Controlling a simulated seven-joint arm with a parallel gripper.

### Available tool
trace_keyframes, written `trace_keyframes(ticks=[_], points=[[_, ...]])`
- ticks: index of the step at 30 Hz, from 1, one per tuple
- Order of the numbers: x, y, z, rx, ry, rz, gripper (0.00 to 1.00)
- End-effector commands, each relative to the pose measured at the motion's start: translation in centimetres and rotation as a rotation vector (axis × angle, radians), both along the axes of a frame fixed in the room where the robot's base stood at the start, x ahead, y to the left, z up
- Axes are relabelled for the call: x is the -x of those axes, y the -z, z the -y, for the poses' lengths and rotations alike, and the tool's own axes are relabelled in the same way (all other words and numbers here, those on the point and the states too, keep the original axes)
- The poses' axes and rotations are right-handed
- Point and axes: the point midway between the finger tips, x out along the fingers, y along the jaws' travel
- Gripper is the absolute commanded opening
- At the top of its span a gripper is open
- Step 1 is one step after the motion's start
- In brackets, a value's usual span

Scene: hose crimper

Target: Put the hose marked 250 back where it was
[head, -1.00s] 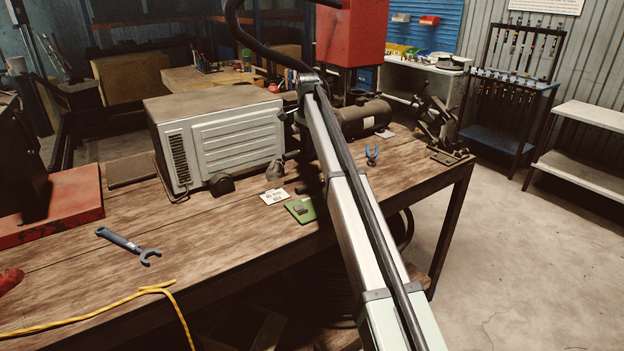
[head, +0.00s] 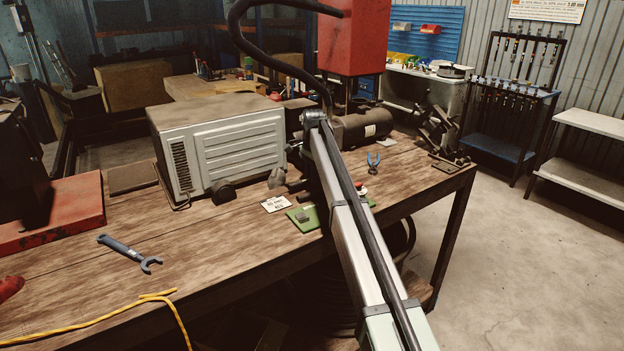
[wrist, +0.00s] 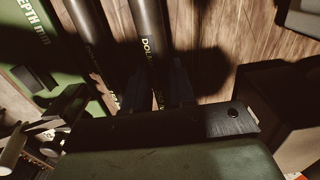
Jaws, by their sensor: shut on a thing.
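A green plate (wrist: 40,55) lettered "EPTH mm" lies left of the hoses; it also shows on the bench (head: 303,217).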

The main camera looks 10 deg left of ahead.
Motion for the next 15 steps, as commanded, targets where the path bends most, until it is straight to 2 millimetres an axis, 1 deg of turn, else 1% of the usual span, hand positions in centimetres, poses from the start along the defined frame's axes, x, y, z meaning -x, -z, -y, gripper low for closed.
trace_keyframes(ticks=[1,3,15], points=[[0.06,0.68,0.02,0.001,0.0,-0.001,0.0],[0.03,1.17,0.01,0.0,0.0,0.0,0.0],[0.0,1.51,0.0,0.0,0.0,0.0,0.0]])
